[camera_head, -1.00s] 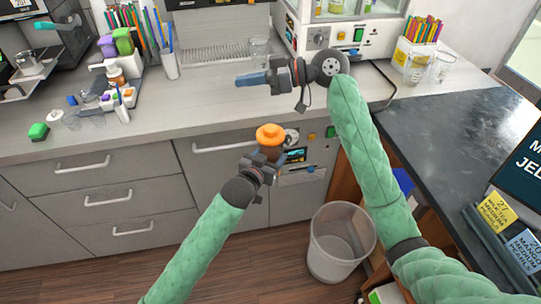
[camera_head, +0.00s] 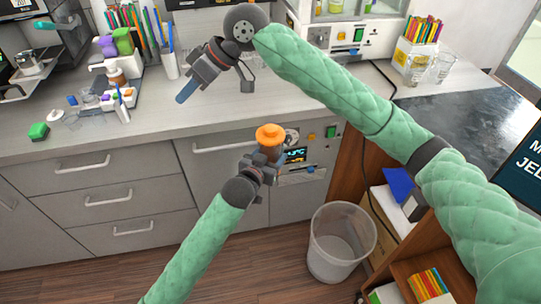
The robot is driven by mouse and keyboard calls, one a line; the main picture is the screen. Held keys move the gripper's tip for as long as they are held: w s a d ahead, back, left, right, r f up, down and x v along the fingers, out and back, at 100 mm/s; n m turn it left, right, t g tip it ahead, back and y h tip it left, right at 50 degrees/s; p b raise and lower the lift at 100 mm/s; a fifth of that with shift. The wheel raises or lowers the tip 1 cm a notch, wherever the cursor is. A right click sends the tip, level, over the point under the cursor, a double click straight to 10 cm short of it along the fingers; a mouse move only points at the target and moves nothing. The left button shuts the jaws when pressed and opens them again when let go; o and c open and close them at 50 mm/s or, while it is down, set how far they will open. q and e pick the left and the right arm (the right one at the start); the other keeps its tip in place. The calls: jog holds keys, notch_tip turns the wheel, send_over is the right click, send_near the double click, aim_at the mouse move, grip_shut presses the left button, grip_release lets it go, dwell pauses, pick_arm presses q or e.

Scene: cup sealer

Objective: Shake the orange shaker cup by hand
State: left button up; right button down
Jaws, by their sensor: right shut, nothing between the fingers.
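The orange shaker cup (camera_head: 270,135) has an orange lid over a brownish body. My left gripper (camera_head: 262,158) is shut around its body and holds it upright in front of the counter's drawer fronts. The gripper hides part of the cup. My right gripper (camera_head: 187,92) is shut and empty above the light counter. It is up and left of the shaker cup, well apart from it, with its fingertips pointing down and left.
The light counter (camera_head: 140,140) holds a caddy of bottles and small cups (camera_head: 112,98) at left. A green block (camera_head: 38,131) lies near its left edge. A cup sealer machine (camera_head: 350,40) stands at the back. A clear bin (camera_head: 340,240) stands on the floor.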

jog(key=w+d+f+t+h, duration=0.1)
jog(key=w+d+f+h, duration=0.2)
jog(key=d+f+h, duration=0.25)
jog(key=m+t+h, duration=0.1)
jog(key=h, duration=0.3)
send_over(271, 127)
jog(key=f, duration=0.1)
jog(key=shift+s+f, duration=0.1)
jog(key=shift+f, duration=2.7)
jog(key=shift+f, duration=0.7)
